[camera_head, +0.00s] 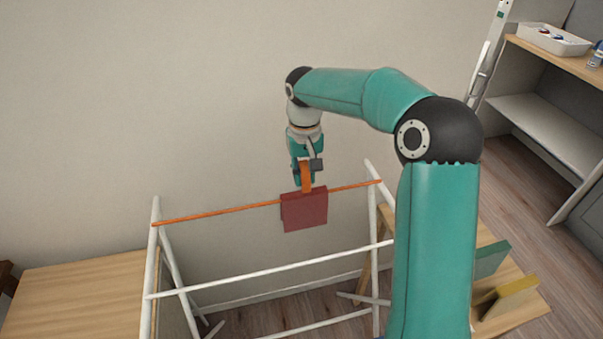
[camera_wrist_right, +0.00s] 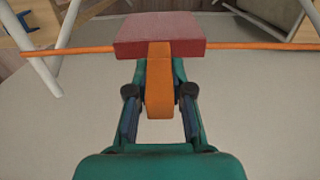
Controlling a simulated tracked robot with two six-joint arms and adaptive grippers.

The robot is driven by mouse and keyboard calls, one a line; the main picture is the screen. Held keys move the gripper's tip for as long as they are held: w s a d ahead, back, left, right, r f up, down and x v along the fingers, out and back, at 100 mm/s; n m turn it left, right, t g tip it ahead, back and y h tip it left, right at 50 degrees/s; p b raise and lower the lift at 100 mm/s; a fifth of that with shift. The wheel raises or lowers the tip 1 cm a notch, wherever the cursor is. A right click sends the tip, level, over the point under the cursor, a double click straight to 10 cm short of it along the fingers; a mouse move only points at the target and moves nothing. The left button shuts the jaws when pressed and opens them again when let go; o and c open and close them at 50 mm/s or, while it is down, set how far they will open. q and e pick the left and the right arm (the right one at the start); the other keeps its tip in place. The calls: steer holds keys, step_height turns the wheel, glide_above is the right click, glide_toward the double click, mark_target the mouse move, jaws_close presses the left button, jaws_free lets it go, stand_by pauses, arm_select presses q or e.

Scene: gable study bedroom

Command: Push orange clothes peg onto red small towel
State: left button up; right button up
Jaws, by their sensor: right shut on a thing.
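The red small towel (camera_head: 305,211) hangs folded over the orange rail of a white drying rack. It also shows in the right wrist view (camera_wrist_right: 160,32). The orange clothes peg (camera_wrist_right: 159,85) is held upright between the fingers of my right gripper (camera_wrist_right: 159,100), and it shows in the head view (camera_head: 306,178). The peg's lower end meets the towel's top edge near its middle; I cannot tell how far it overlaps the towel. My right gripper (camera_head: 307,168) is shut on the peg, directly above the towel. My left gripper is not in view.
The orange rail (camera_head: 220,209) runs across the white rack (camera_head: 153,250), in front of a bare wall. A wooden surface (camera_head: 75,295) lies at left. Green (camera_head: 492,258) and yellow (camera_head: 509,296) upright pieces stand at lower right. A shelf holds a white tray (camera_head: 553,41).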

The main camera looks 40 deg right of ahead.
mark_target(305, 194)
steer(key=shift+f+b, duration=1.35)
steer(key=shift+f, duration=0.8)
steer(key=shift+s+a+f, duration=0.15)
steer(key=shift+s+f, duration=0.05)
steer(key=shift+f, duration=0.3)
steer(key=shift+b, duration=0.3)
steer(key=o, duration=0.7)
steer(key=shift+o, duration=1)
steer(key=shift+f, duration=0.1)
steer(key=shift+w+f, duration=0.1)
steer(key=shift+w, duration=0.05)
steer(key=shift+r, duration=0.3)
